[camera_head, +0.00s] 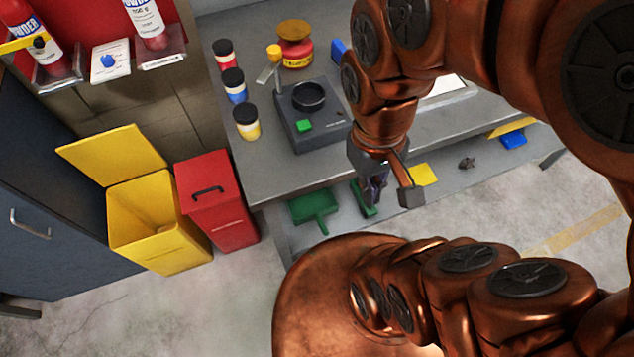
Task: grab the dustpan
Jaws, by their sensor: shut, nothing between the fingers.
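A green dustpan (314,206) lies on the low grey shelf under the workbench, left of my gripper. Its pan faces up, and its handle points down in the picture. My gripper (388,192) is shut and empty. It hangs in front of the bench edge, to the right of the dustpan and apart from it in the picture. Another green item (363,203), perhaps a brush, shows just left of my gripper and is partly hidden by it.
The grey workbench (270,178) overhangs the shelf and bears jars, a scale-like device (318,135) and a red pot. A red bin (212,200) and an open yellow bin (150,225) stand at left. A yellow piece (423,175) lies right of my gripper.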

